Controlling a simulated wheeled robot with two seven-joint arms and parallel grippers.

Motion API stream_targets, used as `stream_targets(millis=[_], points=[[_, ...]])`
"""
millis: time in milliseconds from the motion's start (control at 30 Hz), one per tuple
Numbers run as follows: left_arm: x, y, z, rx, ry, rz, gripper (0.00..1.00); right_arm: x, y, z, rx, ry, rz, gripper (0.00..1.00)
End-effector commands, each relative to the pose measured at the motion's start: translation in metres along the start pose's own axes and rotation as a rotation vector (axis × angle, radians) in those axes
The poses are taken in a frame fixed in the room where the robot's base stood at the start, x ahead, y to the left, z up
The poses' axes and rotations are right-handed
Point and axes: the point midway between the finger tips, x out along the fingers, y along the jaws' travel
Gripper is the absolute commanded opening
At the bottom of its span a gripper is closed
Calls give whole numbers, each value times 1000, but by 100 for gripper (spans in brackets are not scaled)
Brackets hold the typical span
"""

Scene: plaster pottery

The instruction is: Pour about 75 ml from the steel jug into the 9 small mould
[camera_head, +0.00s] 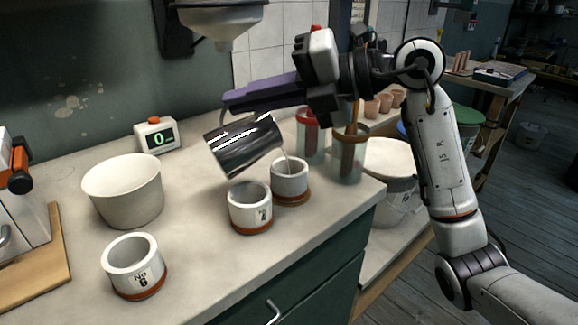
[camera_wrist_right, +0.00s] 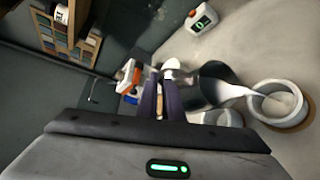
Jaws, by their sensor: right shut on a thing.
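My right gripper (camera_head: 262,95) is shut on the steel jug (camera_head: 240,147), which it holds tilted above the counter. A thin pale stream runs from the jug's lip into a small white mould (camera_head: 290,178) with a brown base. No number is readable on that mould. In the right wrist view the jug (camera_wrist_right: 216,82) pours a white stream into the mould (camera_wrist_right: 281,104), with some pale liquid inside. A similar mould marked 4 (camera_head: 249,207) stands just in front, and one marked No 6 (camera_head: 134,265) stands front left. My left gripper is out of view.
A white bowl (camera_head: 124,190) and a display reading 0 (camera_head: 157,135) stand to the left. Glass jars (camera_head: 349,155) stand close right of the moulds, near the counter's edge. A white bucket (camera_head: 395,190) stands beyond it. A funnel-shaped spout (camera_head: 222,22) hangs above the jug.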

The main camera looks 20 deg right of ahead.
Motion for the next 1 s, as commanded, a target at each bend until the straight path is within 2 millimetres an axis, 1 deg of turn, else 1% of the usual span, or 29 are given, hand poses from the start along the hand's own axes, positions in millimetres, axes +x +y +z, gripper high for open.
stream_targets(millis=[300, 1000], points=[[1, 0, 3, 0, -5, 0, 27, 0, 3, 0, 6, -3, 13, 0], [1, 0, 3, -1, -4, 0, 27, -2, 3, 2, 27, -7, 37, 0]])
